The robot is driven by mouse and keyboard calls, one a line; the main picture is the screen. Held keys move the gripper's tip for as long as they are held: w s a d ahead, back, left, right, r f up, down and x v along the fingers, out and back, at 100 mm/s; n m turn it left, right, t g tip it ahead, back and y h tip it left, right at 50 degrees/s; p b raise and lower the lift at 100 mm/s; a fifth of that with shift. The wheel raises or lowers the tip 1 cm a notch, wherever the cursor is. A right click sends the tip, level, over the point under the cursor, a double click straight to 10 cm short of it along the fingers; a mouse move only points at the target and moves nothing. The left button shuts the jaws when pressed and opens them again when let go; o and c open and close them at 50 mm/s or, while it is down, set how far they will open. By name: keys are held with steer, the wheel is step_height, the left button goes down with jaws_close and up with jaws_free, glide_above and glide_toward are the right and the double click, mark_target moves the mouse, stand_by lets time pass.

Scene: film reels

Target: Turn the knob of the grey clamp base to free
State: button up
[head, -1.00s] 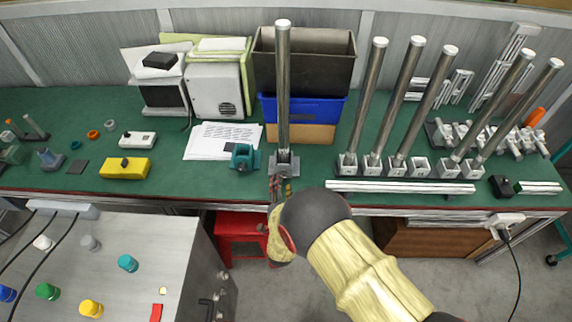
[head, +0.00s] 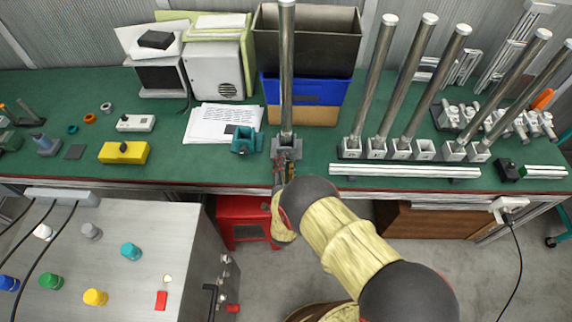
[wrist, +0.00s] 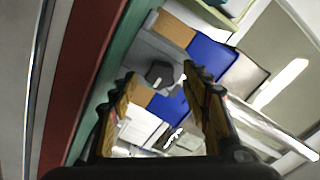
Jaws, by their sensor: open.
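The grey clamp base (head: 288,149) stands near the front edge of the green bench, with an upright metal post (head: 287,70) in it. In the wrist view the base (wrist: 148,47) appears tilted, and its dark knob (wrist: 159,73) lies between my two fingers in the picture. My gripper (head: 283,168) is just in front of the base in the head view. In the wrist view my gripper (wrist: 158,82) is open, with nothing held. I cannot tell whether a fingertip touches the knob. The knob's setting is not readable.
A teal clamp (head: 245,141) stands close on the left. Blue bin (head: 305,90) and dark bin (head: 330,40) are behind. Several posts in bases (head: 400,148) and a white rail (head: 405,171) are to the right. A metal control cabinet (head: 190,250) is at front left.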

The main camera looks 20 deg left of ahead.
steer(key=shift+c, duration=1.1)
steer(key=c, duration=0.9)
